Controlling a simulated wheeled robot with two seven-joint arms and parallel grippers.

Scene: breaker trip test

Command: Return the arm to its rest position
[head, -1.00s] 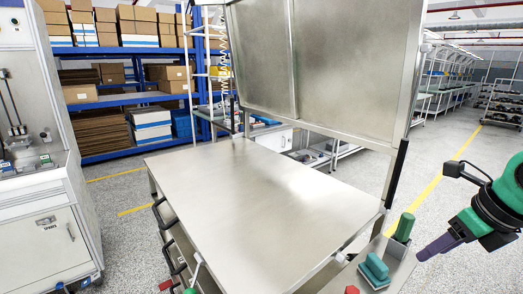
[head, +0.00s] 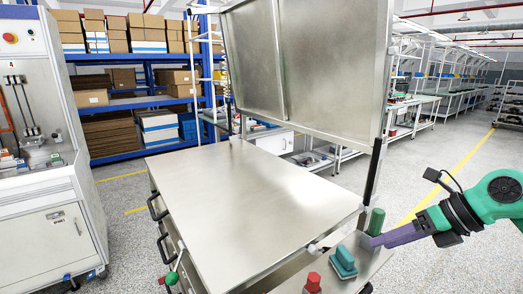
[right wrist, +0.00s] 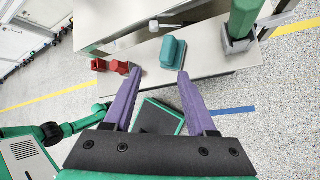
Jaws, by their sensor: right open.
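My right gripper (head: 378,241) has purple fingers on a green and black arm, at the right of the head view. In the right wrist view its two fingers (right wrist: 159,72) stand apart with nothing between them. The fingers are near the low grey ledge in front of the bench, beside a green cylinder (head: 376,221) and a teal block (head: 343,261). In the head view I cannot tell whether they touch anything. My left gripper is not in view.
A bare steel workbench (head: 235,200) with an upright metal panel (head: 310,65) fills the middle. Red pieces (head: 313,283) sit on the ledge. A white cabinet (head: 50,215) stands left, blue shelving (head: 140,98) behind. Open floor (head: 440,265) lies to the right.

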